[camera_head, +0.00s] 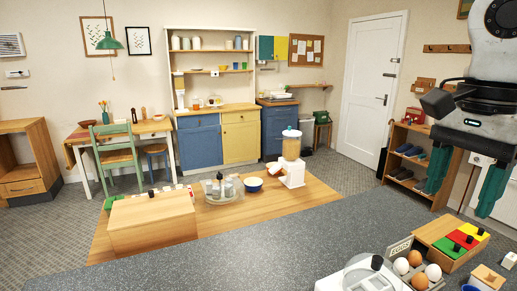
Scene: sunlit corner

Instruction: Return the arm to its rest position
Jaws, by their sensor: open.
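My gripper (458,203) hangs at the right of the head view, with its two dark green fingers pointing down. The fingers stand wide apart with nothing between them. It is above and behind the eggs and the coloured-lid box in the picture, in front of the shoe shelf. The arm above it reaches out of the top right edge, so most of the arm is hidden.
The grey counter (250,262) in front holds eggs (402,266), a box with red, yellow and green lids (459,243) and a clear-domed item (372,275). A wooden box (152,222), a tray of jars (222,190) and a blender (291,158) stand behind on wood.

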